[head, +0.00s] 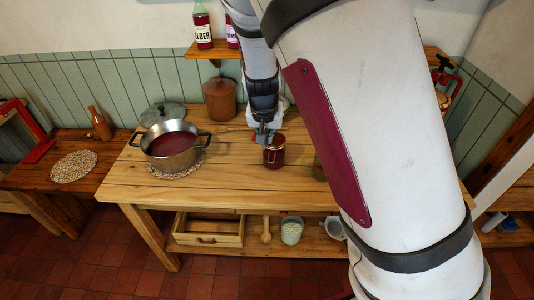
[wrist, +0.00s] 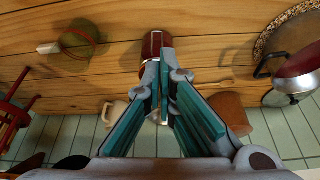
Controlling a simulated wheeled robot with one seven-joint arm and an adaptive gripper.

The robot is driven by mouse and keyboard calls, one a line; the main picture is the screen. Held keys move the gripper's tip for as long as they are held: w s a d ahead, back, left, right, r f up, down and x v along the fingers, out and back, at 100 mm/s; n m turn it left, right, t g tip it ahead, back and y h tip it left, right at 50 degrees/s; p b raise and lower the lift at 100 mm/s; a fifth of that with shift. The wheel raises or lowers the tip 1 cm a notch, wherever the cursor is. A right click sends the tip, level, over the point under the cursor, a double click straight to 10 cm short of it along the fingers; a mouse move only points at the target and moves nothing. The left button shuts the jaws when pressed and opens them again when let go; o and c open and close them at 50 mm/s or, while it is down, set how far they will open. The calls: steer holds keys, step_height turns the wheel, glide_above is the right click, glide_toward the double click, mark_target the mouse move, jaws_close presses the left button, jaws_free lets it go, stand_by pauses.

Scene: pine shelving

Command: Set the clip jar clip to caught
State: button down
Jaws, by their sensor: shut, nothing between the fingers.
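The clip jar (head: 274,156) stands upright on the wooden worktable, with dark red contents. It also shows in the wrist view (wrist: 156,42), just past my fingertips and partly hidden by them. My gripper (head: 264,137) is at the jar's top, on its upper left side in the head view. In the wrist view my gripper (wrist: 164,72) has its teal-padded fingers shut with nothing held. I cannot tell whether the fingertips touch the jar. The clip is too small and too hidden to read its position.
A pot of red liquid (head: 176,153) stands left on a woven mat, its lid (head: 162,114) behind. A brown crock (head: 220,100) stands at the back. A greenish glass jar (wrist: 78,42) and a pale mug (wrist: 114,112) are near. The table's front left is clear.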

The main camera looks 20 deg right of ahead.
mark_target(270, 161)
stand_by(0.3)
steer(key=x, duration=1.4)
